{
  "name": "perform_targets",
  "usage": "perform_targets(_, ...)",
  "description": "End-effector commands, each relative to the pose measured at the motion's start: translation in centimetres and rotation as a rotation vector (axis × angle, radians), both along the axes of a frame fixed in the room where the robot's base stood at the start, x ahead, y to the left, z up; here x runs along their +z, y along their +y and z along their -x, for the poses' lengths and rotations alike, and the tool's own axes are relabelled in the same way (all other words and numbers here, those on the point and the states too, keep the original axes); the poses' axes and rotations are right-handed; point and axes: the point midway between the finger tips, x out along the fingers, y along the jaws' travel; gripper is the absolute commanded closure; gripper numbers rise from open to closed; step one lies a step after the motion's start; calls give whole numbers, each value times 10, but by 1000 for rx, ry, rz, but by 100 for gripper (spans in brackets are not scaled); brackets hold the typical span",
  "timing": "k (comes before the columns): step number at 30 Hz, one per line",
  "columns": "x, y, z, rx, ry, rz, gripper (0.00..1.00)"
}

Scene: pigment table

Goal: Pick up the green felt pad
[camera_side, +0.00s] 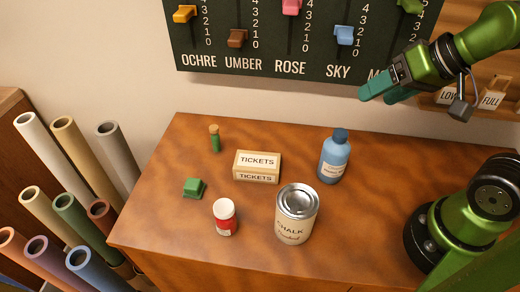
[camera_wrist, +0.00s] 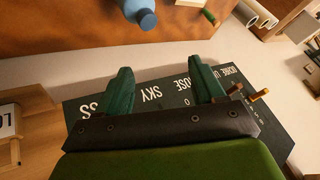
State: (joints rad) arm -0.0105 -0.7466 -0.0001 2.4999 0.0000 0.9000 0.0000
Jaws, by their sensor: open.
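The green felt pad (camera_side: 193,187) looks like a small blocky green piece lying on the left part of the wooden table (camera_side: 270,265) in the side view. It lies apart from its neighbours. My gripper (camera_side: 375,96) is open and empty, high at the upper right in front of the slider board, far from the pad. In the wrist view my gripper (camera_wrist: 161,66) has its two teal fingers spread, with only the board and wall behind them. I cannot make out the pad in the wrist view.
Near the pad are a corked green vial (camera_side: 214,140), a tickets box (camera_side: 257,167) and a red-white jar (camera_side: 224,217). A chalk can (camera_side: 296,215) and blue bottle (camera_side: 334,156) stand to the right. Rolled tubes (camera_side: 75,215) stand left of the table. The slider board (camera_side: 280,62) is behind.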

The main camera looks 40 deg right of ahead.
Motion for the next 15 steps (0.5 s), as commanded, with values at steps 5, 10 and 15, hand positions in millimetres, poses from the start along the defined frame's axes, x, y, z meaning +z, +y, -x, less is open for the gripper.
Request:
perform_targets(5, -18, 28, -13, 113, 105, 15, 32)
perform_targets(10, -28, 80, -51, 329, 183, 95, 32)
perform_targets(15, -48, 150, -89, 582, 208, 200, 32)
